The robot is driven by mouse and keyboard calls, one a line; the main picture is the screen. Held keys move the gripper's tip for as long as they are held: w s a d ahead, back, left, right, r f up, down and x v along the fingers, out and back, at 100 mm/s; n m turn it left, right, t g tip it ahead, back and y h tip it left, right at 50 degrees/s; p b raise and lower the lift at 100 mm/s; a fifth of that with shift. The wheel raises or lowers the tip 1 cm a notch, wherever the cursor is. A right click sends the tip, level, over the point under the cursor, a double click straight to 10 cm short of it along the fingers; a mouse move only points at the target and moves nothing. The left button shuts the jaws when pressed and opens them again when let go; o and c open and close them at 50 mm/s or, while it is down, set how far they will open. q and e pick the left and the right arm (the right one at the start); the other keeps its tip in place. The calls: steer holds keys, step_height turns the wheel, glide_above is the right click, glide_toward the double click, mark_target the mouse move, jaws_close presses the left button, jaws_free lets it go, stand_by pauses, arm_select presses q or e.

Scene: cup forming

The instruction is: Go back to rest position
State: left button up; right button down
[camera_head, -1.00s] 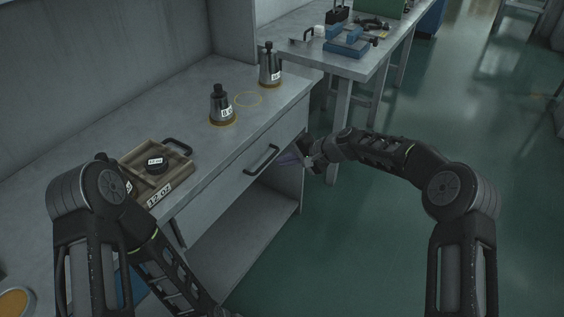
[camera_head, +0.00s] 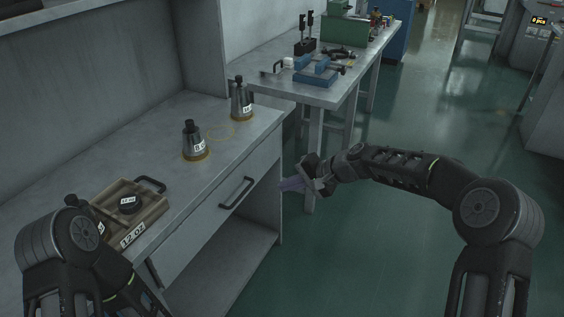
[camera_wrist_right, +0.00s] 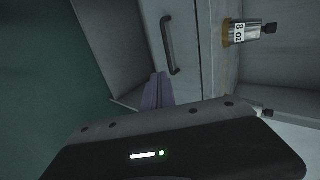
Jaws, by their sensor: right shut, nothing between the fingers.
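My right gripper (camera_head: 291,185) is shut and empty, with purple-grey fingers pointing left. It hangs in front of the desk's right end, close to the drawer side. Its fingers also show in the right wrist view (camera_wrist_right: 157,92), pressed together below the drawer handle in that picture. My left arm (camera_head: 75,245) comes in at the lower left of the head view. Its gripper lies outside the picture.
The desk (camera_head: 95,160) has a drawer with a dark handle (camera_head: 237,192). Two metal cup moulds (camera_head: 194,142) and (camera_head: 241,102) stand on it. A second bench (camera_head: 275,52) stands behind. The green floor on the right is clear.

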steer(key=s+f+n+h+p, duration=0.2)
steer(key=s+f+h+p, duration=0.15)
steer(key=s+f, duration=1.35)
steer(key=s+f+n+g+p, duration=0.1)
steer(key=s+f+g+p, duration=0.1)
steer(key=s, duration=1)
steer(key=s+f+n+g+p, duration=0.1)
steer(key=s+f+g+p, duration=0.1)
steer(key=s, duration=0.9)
steer(key=shift+s+f+g+h, duration=0.3)
steer(key=shift+s+f+h, duration=0.05)
steer(key=shift+h, duration=0.1)
